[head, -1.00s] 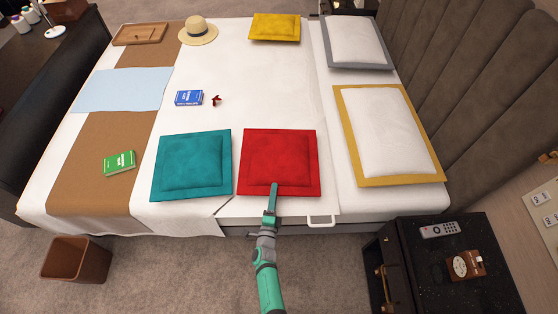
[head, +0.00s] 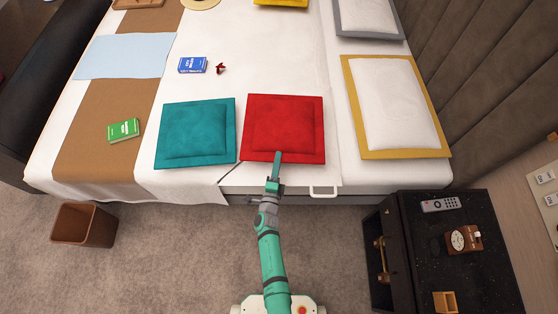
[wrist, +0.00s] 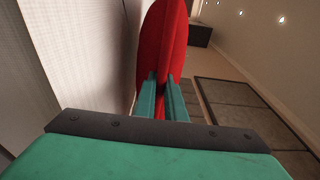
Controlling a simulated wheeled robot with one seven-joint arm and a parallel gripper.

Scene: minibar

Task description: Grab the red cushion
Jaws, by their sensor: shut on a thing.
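The red cushion (head: 284,124) lies at the near edge of the white bed, flat or nearly so in the head view. My gripper (head: 277,166) reaches it from the near side, at the middle of its front edge. In the wrist view my gripper's two green fingers (wrist: 161,100) are shut on the cushion's edge, and the red cushion (wrist: 165,45) extends out beyond them. The head view does not show clearly whether the cushion is lifted off the bed.
A teal cushion (head: 195,133) lies just left of the red one. A black cabinet (head: 465,275) stands at the right, a brown bin (head: 84,225) at the left. The carpet between is clear.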

